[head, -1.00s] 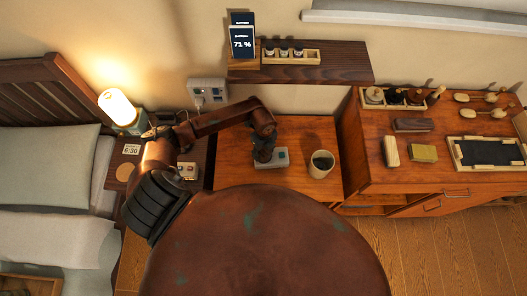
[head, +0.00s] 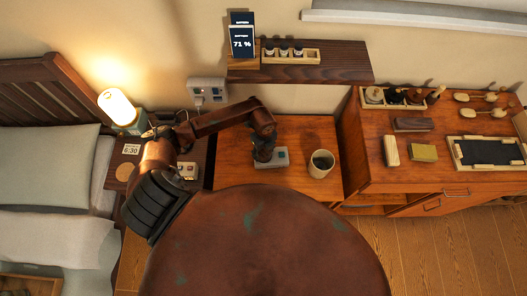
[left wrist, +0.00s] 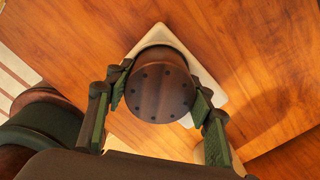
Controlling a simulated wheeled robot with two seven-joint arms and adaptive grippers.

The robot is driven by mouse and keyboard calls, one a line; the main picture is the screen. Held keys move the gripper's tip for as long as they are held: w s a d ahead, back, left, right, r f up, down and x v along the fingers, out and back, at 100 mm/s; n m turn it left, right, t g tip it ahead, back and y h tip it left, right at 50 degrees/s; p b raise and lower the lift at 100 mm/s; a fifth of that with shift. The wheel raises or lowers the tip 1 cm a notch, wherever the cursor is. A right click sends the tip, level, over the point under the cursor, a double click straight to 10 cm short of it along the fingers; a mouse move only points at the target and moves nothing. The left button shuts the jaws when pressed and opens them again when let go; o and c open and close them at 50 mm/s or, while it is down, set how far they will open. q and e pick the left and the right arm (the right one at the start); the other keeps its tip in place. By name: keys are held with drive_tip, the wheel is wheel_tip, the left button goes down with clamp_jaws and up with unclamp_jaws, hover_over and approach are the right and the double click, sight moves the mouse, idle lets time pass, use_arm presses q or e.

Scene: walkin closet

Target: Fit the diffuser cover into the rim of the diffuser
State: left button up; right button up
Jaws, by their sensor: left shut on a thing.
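My left gripper (left wrist: 160,100) is shut on the diffuser cover (left wrist: 161,92), a dark brown round piece with a ring of small holes in its face. In the left wrist view a white, rounded-corner body, which looks like the diffuser (left wrist: 160,33), lies directly behind the cover; I cannot tell whether the cover is seated in its rim. In the head view my left gripper (head: 263,152) is over the pale grey diffuser (head: 280,156) on the wooden table, and hides the cover and most of the rim. My right gripper is not in view.
A beige cup (head: 321,164) with dark contents stands right of the diffuser on the table (head: 310,132). A wall shelf (head: 330,70) hangs behind. A lit lamp (head: 118,107) and a clock (head: 131,149) are at left. A dresser with brushes and a tray (head: 488,152) is at right.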

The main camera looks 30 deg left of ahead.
use_arm(q)
drive_tip(key=shift+f, duration=0.1)
drive_tip(key=o, duration=1.3)
drive_tip(key=shift+r+p, duration=2.1)
drive_tip(key=shift+r, duration=0.45)
